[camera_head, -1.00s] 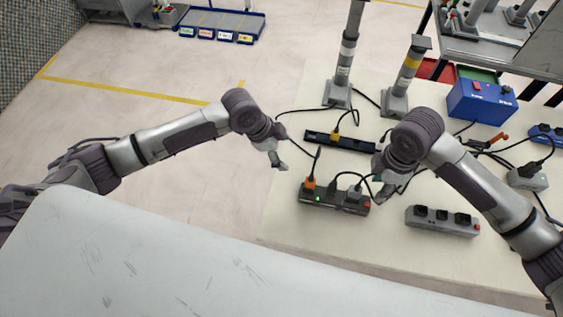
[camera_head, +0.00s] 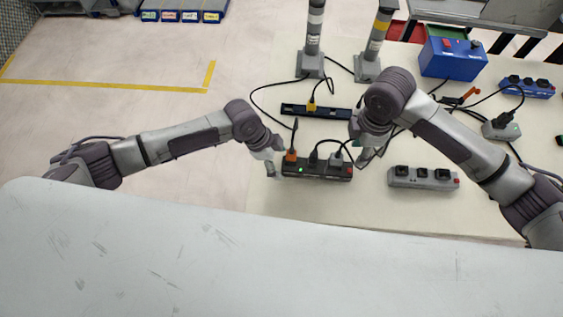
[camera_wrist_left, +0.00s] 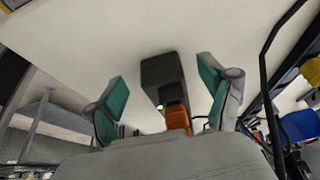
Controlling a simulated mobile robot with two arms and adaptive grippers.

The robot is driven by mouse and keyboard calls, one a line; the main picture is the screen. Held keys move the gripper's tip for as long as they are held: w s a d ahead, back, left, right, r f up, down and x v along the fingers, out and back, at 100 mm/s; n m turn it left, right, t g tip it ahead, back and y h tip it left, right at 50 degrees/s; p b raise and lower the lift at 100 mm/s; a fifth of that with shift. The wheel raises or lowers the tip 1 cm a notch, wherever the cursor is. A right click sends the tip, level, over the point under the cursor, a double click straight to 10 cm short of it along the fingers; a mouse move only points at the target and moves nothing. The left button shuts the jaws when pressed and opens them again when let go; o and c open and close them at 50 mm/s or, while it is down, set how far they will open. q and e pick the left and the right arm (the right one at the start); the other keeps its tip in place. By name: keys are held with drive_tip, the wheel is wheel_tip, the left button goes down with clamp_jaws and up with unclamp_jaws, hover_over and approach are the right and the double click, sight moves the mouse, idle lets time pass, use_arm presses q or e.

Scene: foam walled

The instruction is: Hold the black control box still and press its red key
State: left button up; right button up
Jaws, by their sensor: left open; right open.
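The black control box (camera_head: 318,172) lies on the pale table, with an orange plug (camera_head: 291,156), a green light and several cables on its top. Its red key (camera_head: 348,170) is at the right end. In the left wrist view the box (camera_wrist_left: 160,72) shows between the two teal-padded fingers, clear of both. My left gripper (camera_head: 271,168) is open and empty at the box's left end. My right gripper (camera_head: 362,158) is open at the box's right end, close to the red key; whether it touches the box I cannot tell.
A grey power strip (camera_head: 422,178) lies to the right of the box. A black strip with a yellow plug (camera_head: 316,111) lies behind it. Two grey posts, a blue box (camera_head: 452,58) and loose cables stand farther back. The table front is clear.

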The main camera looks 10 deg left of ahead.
use_arm(q)
drive_tip(key=shift+x, duration=1.15)
drive_tip(key=c, duration=1.4)
use_arm(e)
drive_tip(key=shift+c, duration=0.4)
clamp_jaws()
